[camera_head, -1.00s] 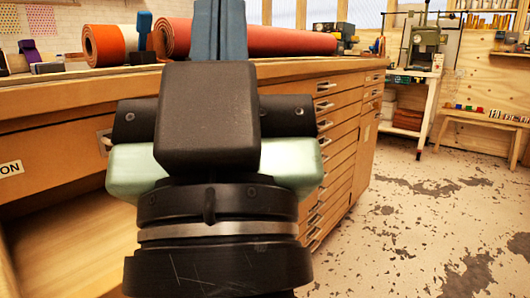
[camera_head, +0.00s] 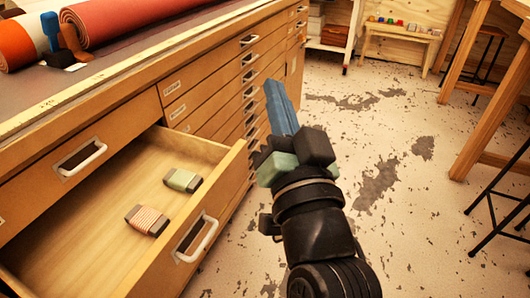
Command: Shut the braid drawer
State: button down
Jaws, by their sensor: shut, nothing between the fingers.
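A wide wooden drawer (camera_head: 75,243) stands pulled out of the cabinet at the lower left of the head view. Its front (camera_head: 222,210) has a pale metal handle (camera_head: 197,238). No label on this front is readable, so I cannot confirm that it is the braid drawer.
The wooden cabinet has more shut drawers (camera_head: 215,95) with handles beyond the open one. Rolls (camera_head: 120,30) and small tools lie on its top. Speckled floor (camera_head: 390,215) is free to the right. A table and stools (camera_head: 500,190) stand at the far right.

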jog(key=s+d+f+m+g+y+p, duration=0.1)
jog(key=s+f+m, duration=0.1)
jog(key=f+m, duration=0.35)
jog(key=s+f+m+g+y+p, duration=0.1)
jog(key=s+f+m+g+p, duration=0.15)
jog(key=f, duration=0.65)
jog(key=s+d+f+m+g+y, duration=0.1)
jog(key=s+f+m, duration=0.2)
jog(key=f, duration=0.5)
send_near(235, 176)
jog(key=w+d, duration=0.1)
jog(key=w, duration=0.3)
jog(key=shift+w+a+f+t, duration=0.1)
jog(key=shift+w+a, duration=0.1)
jog(key=shift+a, duration=0.45)
jog(key=shift+w+a+t, duration=0.1)
jog(key=shift+w+a, duration=0.1)
jog(key=shift+a, duration=0.4)
jog(key=shift+w+a+f+t, duration=0.1)
jog(key=shift+w+a, duration=0.1)
jog(key=shift+a, duration=0.45)
